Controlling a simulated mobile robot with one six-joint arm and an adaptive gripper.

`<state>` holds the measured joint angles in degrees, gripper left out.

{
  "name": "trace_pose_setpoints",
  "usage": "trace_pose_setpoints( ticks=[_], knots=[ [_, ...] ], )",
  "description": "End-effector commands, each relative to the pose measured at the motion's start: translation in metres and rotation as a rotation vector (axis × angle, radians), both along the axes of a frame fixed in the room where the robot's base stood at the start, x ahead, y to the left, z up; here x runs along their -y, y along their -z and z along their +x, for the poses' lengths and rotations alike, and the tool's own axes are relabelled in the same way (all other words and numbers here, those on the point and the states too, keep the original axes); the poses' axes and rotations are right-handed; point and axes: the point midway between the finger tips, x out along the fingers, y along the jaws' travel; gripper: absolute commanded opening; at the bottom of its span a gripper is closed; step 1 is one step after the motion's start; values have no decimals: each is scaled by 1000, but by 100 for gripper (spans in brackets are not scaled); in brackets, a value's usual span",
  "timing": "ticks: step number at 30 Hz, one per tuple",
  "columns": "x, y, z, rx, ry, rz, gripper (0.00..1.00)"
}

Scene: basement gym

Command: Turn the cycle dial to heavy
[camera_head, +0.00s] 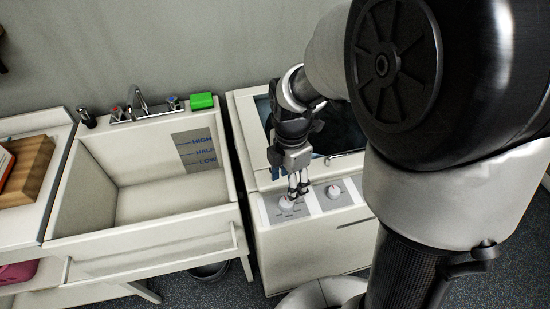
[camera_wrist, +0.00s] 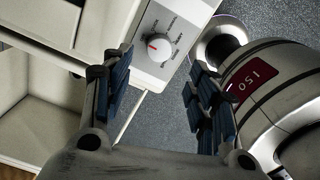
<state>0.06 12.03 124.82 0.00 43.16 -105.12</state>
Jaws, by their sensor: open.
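A white dial (camera_head: 287,203) sits on the left part of the washer's grey front panel, with a second white dial (camera_head: 334,191) to its right. In the wrist view one round white dial (camera_wrist: 158,46) shows a red mark on its left side. Small words ring it, too small to read surely, so I cannot tell which is heavy. My gripper (camera_head: 298,189) is over the panel, close to the left dial. In the wrist view my gripper (camera_wrist: 160,65) is open and empty, its blue-padded fingers apart with the dial beyond the gap. Contact with the dial cannot be told.
The top-loading washer (camera_head: 310,245) has a dark lid area behind the panel, partly hidden by my arm. A white sink (camera_head: 165,235) stands left, with a faucet (camera_head: 140,102) and green sponge (camera_head: 202,101). A wooden block (camera_head: 28,172) lies on the far-left counter.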

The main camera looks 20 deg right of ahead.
Motion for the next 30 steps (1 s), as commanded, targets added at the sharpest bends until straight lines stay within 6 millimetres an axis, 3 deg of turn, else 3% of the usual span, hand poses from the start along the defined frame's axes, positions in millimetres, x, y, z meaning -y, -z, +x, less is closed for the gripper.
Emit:
trace_pose_setpoints(
  ticks=[1,6,12,26,30],
  knots=[
    [0,16,-1,-5,0,0,54],
    [0,51,-1,-4,1,0,54],
    [0,80,-1,-3,1,0,54],
    [0,90,0,0,1,0,54],
    [0,89,0,0,1,0,44]
  ],
)
